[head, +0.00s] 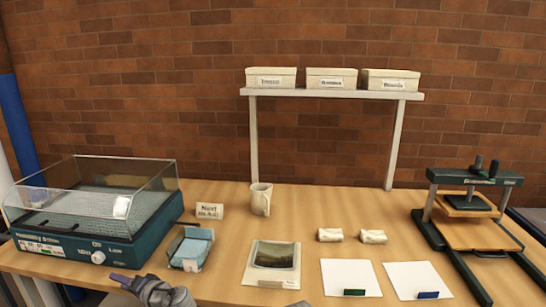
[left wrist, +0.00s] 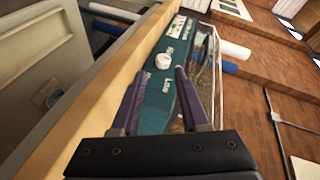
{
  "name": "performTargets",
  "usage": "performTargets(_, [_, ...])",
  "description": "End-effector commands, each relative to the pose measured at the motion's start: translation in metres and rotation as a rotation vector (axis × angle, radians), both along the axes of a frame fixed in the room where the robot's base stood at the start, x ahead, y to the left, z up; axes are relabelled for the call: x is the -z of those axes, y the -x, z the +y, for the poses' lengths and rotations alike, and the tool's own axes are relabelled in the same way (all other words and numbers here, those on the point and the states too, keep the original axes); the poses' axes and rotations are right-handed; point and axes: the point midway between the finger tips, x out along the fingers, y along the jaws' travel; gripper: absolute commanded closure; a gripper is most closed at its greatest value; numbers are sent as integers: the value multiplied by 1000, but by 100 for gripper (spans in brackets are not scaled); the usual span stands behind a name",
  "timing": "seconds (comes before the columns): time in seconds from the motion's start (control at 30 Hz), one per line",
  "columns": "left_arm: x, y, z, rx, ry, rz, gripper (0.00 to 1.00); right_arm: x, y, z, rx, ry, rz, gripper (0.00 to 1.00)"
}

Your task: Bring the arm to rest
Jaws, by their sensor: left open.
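My left gripper (head: 122,281) shows at the lower left of the head view, with part of its grey wrist, at the table's front edge. It is in front of the teal machine and left of the small holder of blue sheets. In the left wrist view its two dark fingers (left wrist: 158,76) are apart, with nothing between them. The teal machine's front panel with its white knob (left wrist: 163,61) lies beyond the fingers. My right gripper is not in view.
The wooden table (head: 225,250) bears the teal clear-lidded machine (head: 135,240), blue-sheet holder (head: 190,250), sign (head: 209,211), mug (head: 261,198), picture (head: 273,262), two white bundles (head: 330,235), white cards (head: 350,276) and a press (head: 470,215). Three boxes (head: 332,79) stand on a raised shelf (head: 330,93).

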Motion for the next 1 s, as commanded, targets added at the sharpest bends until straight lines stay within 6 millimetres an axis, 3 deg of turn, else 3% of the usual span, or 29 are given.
performTargets(0.17, [44,2,-52,0,207,53,55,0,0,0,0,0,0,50])
performTargets(0.27, [79,9,-100,7,376,125,55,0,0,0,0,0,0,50])
performTargets(0.4, [125,31,-184,33,624,285,55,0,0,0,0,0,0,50])
performTargets(0.53, [150,56,-249,66,792,432,55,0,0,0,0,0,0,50])
performTargets(0.83, [170,118,-357,149,1045,728,55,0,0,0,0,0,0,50])
performTargets(0.87, [167,123,-363,156,1060,751,55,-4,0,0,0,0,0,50])
performTargets(0.9, [150,120,-360,150,1056,741,55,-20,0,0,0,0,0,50])
performTargets(1.0, [132,119,-358,148,1054,737,55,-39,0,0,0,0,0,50])
